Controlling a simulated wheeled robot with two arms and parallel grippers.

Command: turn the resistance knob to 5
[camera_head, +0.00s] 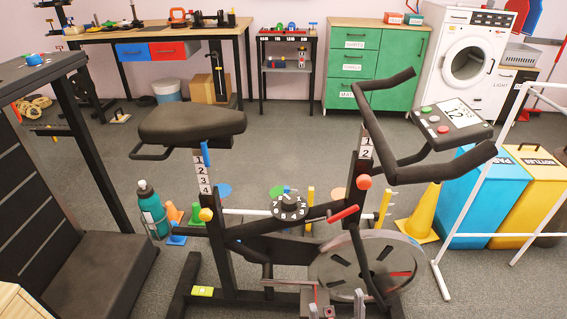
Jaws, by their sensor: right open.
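An exercise bike stands in the middle of the head view. Its resistance knob (290,207) is a round black dial with white numbers, on the frame between the seat (192,124) and the handlebar (385,130). The number it is set to is too small to read. My right gripper (336,305) shows only partly at the bottom edge, in front of the flywheel (372,262). It is open and empty, below and to the right of the knob, apart from it. My left gripper is not in view.
A red lever (343,214) sits just right of the knob. A console (450,122) is at the right of the handlebar. A teal bottle (152,208) and small cones stand at left. A yellow cone (422,212), bins and a white rack (440,280) stand at right.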

